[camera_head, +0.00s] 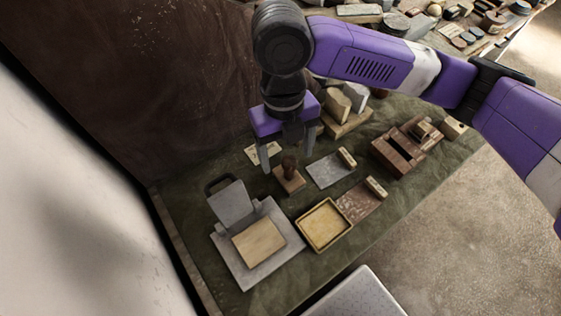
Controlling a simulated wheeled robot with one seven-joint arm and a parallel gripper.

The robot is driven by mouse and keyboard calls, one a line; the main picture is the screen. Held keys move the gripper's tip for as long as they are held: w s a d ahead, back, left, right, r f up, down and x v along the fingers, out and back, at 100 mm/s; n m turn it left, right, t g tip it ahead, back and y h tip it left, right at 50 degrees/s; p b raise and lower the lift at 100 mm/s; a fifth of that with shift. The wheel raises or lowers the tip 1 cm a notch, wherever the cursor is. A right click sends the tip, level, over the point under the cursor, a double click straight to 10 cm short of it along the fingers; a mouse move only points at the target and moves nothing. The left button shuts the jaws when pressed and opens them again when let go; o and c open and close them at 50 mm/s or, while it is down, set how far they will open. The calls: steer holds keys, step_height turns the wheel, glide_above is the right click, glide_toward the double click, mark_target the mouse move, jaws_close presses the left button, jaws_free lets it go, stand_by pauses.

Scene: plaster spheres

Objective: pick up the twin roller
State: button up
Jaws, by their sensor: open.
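Two pale, short roller-like pieces lie on the green-covered table; I cannot tell whether one or both are the twin roller. One roller (347,157) lies at the right end of a grey plate (325,172). The other roller (376,187) lies at the upper right end of a reddish-brown plate (355,205). My gripper (287,161) is open, pointing down, to the left of both rollers. Its fingers appear either side of the dark knob of a wooden stamp (289,180). I cannot tell its height above the knob. Nothing is seen held.
A grey hinged press (216,240) with a tan board stands at left, beside a shallow wooden tray (303,232). A brown wooden block assembly (392,158) is at right, a wooden holder with upright pieces (345,125) behind. The green table (440,165) has bare cloth near its right edge.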

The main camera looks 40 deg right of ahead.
mark_target(290, 174)
steer(key=shift+s+d+f+p, duration=0.1)
steer(key=shift+s+f+p, duration=0.15)
steer(key=shift+f, duration=1)
steer(key=shift+s+a+f+p, duration=0.1)
steer(key=shift+s+f+p, duration=0.15)
steer(key=shift+f, duration=0.95)
steer(key=shift+s+d+f+p, duration=0.15)
steer(key=shift+f+p, duration=0.15)
steer(key=shift+f, duration=0.95)
steer(key=shift+c, duration=0.2)
jaws_close()
steer(key=shift+r, duration=0.1)
step_height(290, 174, up, 20)
steer(key=b, duration=0.1)
steer(key=c, duration=0.7)
jaws_free()
steer(key=c, duration=0.6)
